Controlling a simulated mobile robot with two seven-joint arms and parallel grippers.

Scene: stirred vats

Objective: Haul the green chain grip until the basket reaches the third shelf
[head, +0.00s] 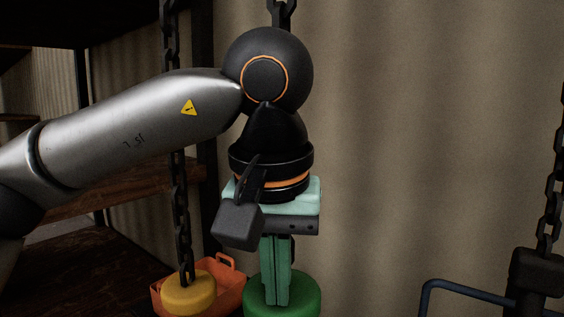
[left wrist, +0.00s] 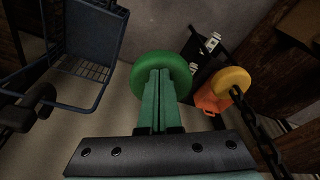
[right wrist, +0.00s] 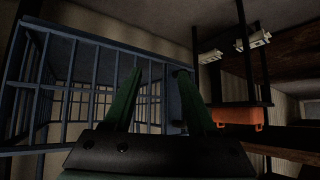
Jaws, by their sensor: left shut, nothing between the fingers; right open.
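The green grip (head: 301,296) is a thick round disc at the bottom of the head view, below my left gripper. A dark chain (head: 283,14) shows above my left wrist; the arm hides the part lower down. My left gripper (head: 277,301) points down, shut and empty, its fingertips over the green grip. In the left wrist view the green grip (left wrist: 172,62) lies just beyond the shut fingers; I cannot tell whether they touch. An orange basket (head: 236,276) sits behind the yellow grip (head: 188,293). My right gripper (right wrist: 158,78) is open and empty.
The yellow grip hangs on its own chain (head: 179,215) left of the green one. Dark wooden shelves (head: 130,188) stand at the left. A blue barred cart (left wrist: 108,45) stands on the floor. A dark block on a chain (head: 538,273) hangs at the right. Plain wall fills the middle.

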